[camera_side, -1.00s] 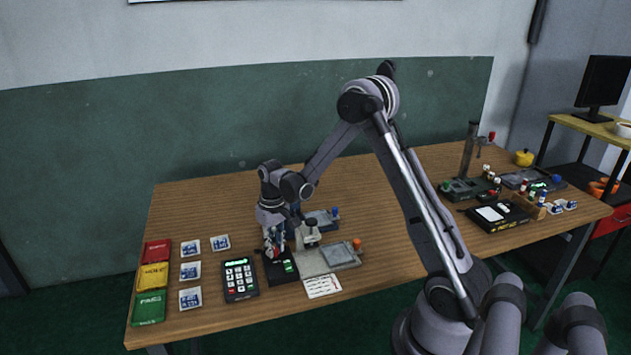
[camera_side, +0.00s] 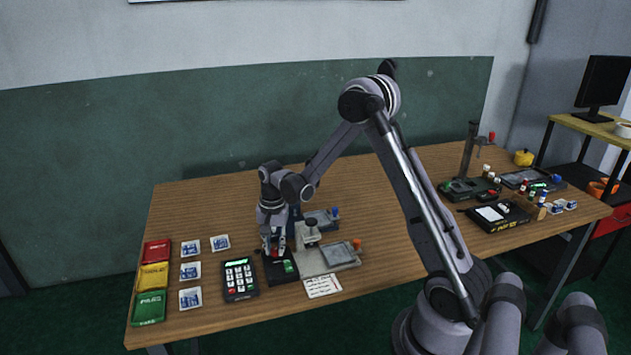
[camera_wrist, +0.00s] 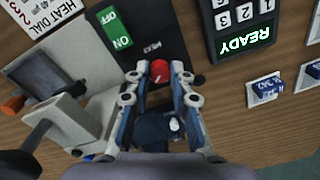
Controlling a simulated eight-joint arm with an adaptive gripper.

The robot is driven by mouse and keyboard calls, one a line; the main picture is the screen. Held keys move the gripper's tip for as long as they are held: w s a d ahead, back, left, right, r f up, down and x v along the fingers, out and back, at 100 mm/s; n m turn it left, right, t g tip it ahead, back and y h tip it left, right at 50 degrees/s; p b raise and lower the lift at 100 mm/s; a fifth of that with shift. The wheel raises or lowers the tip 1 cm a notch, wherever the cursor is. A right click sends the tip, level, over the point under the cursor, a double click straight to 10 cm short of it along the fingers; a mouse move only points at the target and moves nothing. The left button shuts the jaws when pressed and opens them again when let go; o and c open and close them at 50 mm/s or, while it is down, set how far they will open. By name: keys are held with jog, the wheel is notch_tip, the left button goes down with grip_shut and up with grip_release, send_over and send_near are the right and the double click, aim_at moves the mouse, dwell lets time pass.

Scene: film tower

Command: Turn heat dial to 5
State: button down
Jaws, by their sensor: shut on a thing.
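The red heat dial (camera_wrist: 160,70) sits on a black control box (camera_wrist: 150,22), with the word HEAT printed beside it in the wrist view. The box also shows in the side view (camera_side: 281,270), with a green ON/OFF switch (camera_wrist: 115,28) on it. My gripper (camera_wrist: 160,76) is over the box, pointing down, with its fingertips on either side of the dial and shut on it. In the side view my gripper (camera_side: 273,250) hides most of the dial. The dial's number setting is too small to read. A white card headed HEAT DIAL (camera_wrist: 38,18) lies beside the box.
A keypad (camera_side: 239,279) with a green READY display stands left of the box. A grey press with a flat plate (camera_side: 338,255) stands right of it. Several blue-white packets (camera_side: 190,271) and coloured boxes (camera_side: 152,277) lie further left.

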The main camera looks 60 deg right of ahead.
aim_at(276, 250)
jog(key=shift+m, duration=0.6)
jog(key=c, duration=1.2)
grip_release()
jog(key=shift+o, duration=0.2)
notch_tip(276, 250, up, 12)
jog(key=shift+s, duration=0.15)
